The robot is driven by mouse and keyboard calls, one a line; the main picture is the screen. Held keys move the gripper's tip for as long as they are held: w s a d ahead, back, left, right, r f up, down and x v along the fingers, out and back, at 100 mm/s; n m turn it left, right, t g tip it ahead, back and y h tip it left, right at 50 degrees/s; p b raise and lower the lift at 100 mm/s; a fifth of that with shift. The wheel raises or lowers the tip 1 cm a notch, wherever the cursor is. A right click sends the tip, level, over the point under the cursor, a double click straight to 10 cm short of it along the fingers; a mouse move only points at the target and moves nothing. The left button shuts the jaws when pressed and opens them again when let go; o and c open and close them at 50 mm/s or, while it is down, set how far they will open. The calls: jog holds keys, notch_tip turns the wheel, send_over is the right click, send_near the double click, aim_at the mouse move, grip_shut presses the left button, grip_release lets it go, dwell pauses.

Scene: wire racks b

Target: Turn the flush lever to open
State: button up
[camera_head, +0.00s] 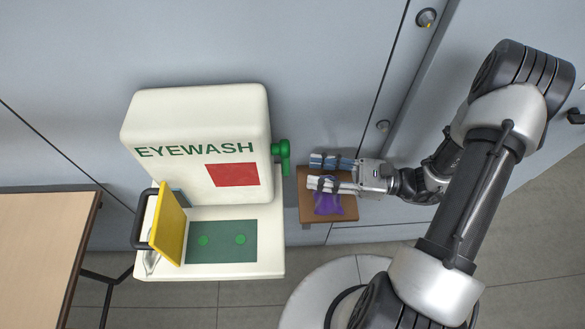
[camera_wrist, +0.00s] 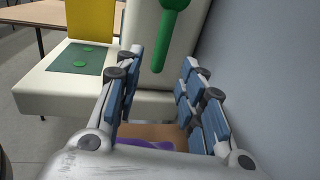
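The green flush lever (camera_head: 283,156) sticks out from the right side of the white eyewash station (camera_head: 180,110). In the wrist view the lever (camera_wrist: 169,38) hangs down from its round hub at the top, with its lower end ahead of and between the fingers. My gripper (camera_head: 314,172) is to the right of the lever, pointing left at it, with a gap between. In the wrist view the blue-padded fingers (camera_wrist: 158,88) are spread apart with nothing between them. The yellow flap (camera_head: 168,225) stands raised at the left of the basin.
A small brown shelf (camera_head: 344,210) with a purple item (camera_head: 328,205) lies below my gripper. A grey wall (camera_head: 330,60) with round knobs is behind. A wooden table (camera_head: 40,240) stands at the left.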

jog(key=x, duration=0.6)
jog(key=shift+a+b, duration=0.35)
jog(key=shift+b, duration=0.05)
jog(key=shift+w, duration=0.15)
jog(key=shift+c, duration=0.5)
grip_shut()
